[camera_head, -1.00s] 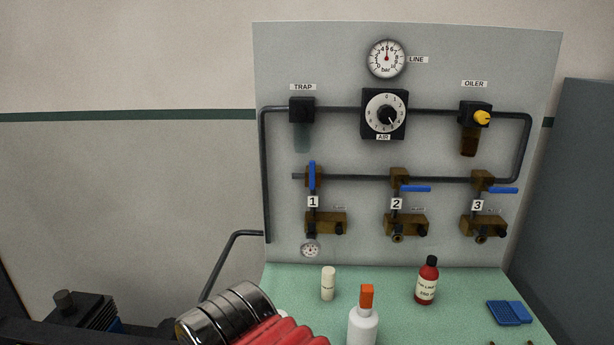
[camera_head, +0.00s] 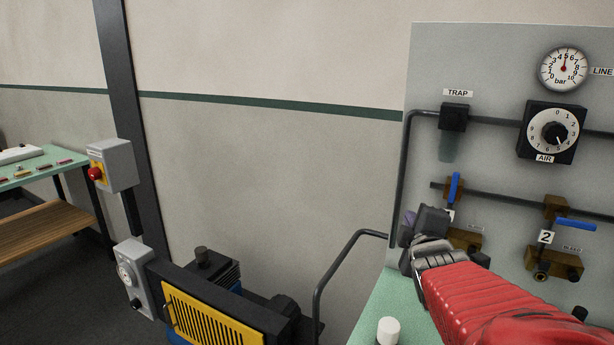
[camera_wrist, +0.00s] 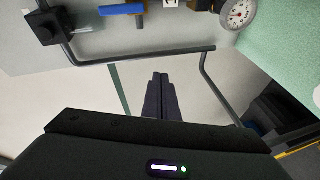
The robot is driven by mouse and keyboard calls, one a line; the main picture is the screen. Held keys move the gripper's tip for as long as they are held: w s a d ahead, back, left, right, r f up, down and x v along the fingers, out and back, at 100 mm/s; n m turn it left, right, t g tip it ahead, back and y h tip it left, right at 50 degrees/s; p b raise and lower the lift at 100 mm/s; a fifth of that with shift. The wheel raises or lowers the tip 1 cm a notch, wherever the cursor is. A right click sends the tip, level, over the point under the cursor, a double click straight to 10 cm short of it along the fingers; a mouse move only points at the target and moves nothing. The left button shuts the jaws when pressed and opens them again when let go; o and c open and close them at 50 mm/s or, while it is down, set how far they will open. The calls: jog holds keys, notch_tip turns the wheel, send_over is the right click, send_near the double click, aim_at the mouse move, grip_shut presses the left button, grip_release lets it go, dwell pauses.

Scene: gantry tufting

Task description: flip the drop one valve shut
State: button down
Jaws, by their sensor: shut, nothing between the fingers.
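The drop one valve has a blue lever (camera_head: 455,187) standing upright, in line with its drop pipe, on the grey panel. The lever also shows at the top of the wrist view (camera_wrist: 122,9), near its number label. My gripper (camera_head: 408,222) is in front of the panel's left edge, left of and below the lever, and apart from it. It hides part of the valve's lower fittings. In the wrist view its dark fingers (camera_wrist: 160,80) are together and empty, over bare wall beside the bent pipe.
The number two valve's blue lever (camera_head: 576,224) lies sideways to the right. A bent pipe rail (camera_head: 335,268) and a compressor (camera_head: 215,300) stand left of the green bench. A white bottle (camera_head: 388,330) stands on the bench. The trap (camera_head: 453,117) hangs above.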

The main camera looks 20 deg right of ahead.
aim_at(454, 186)
jog(key=s+d+r+n+t+h, duration=0.1)
jog(key=s+d+r+n, duration=0.1)
jog(key=s+d+r, duration=0.1)
notch_tip(454, 186, up, 2)
jog(key=shift+s+d+r+n+t, duration=0.1)
jog(key=shift+s+d+n+t, duration=0.15)
jog(key=shift+d+t, duration=0.2)
jog(key=shift+w, duration=0.1)
jog(key=w+d, duration=0.5)
jog(key=d, duration=0.2)
jog(key=shift+d, duration=0.4)
dwell(0.4)
jog(key=shift+w, duration=0.1)
